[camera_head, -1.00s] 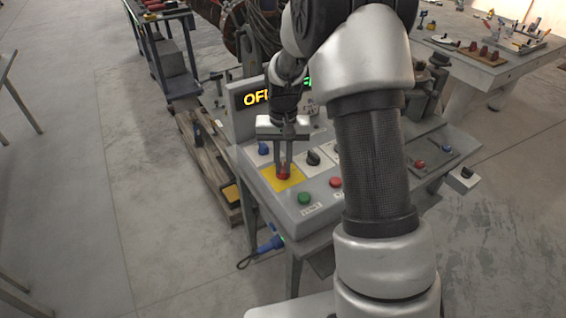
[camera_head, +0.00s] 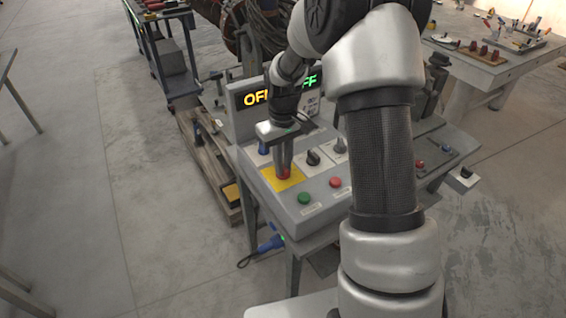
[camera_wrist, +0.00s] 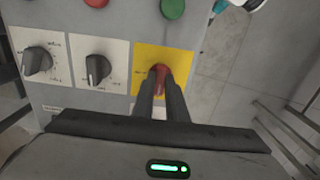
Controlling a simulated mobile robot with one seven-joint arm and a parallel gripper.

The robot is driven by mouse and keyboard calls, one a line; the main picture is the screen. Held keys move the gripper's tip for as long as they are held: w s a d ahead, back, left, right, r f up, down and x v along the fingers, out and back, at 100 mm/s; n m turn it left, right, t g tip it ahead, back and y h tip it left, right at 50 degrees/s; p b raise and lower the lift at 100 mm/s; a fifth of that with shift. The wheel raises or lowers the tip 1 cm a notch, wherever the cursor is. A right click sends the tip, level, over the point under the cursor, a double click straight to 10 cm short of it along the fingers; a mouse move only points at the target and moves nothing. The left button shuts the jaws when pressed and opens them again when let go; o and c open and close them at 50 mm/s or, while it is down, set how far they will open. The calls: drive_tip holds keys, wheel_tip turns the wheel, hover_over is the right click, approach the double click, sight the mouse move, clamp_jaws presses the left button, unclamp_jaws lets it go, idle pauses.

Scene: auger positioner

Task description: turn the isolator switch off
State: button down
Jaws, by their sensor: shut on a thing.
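The isolator switch is a red handle (camera_wrist: 160,76) on a yellow plate (camera_wrist: 178,58) at the panel's corner. In the head view the yellow plate (camera_head: 268,178) lies at the left front of the grey control panel (camera_head: 318,197). My gripper (camera_wrist: 160,85) points down at the panel with its two dark fingers shut on the red handle. In the head view my gripper (camera_head: 284,172) hides most of the handle. The display (camera_head: 256,98) behind shows yellow letters starting "OF" and green letters ending "FF", partly hidden by my arm.
Black knobs (camera_wrist: 98,69) on white plates sit beside the yellow plate, with another knob (camera_wrist: 37,62) further left. A green button (camera_head: 304,198) and a red button (camera_head: 335,182) lie along the panel's front. A wooden pallet (camera_head: 215,165) is on the floor at left.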

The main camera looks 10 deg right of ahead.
idle(0.3)
drive_tip(key=c, duration=1.8)
unclamp_jaws()
drive_tip(key=shift+o, duration=0.2)
wheel_tip(320, 180, up, 18)
drive_tip(key=p, duration=0.1)
drive_tip(key=shift+f, duration=0.25)
drive_tip(key=shift+p, duration=0.3)
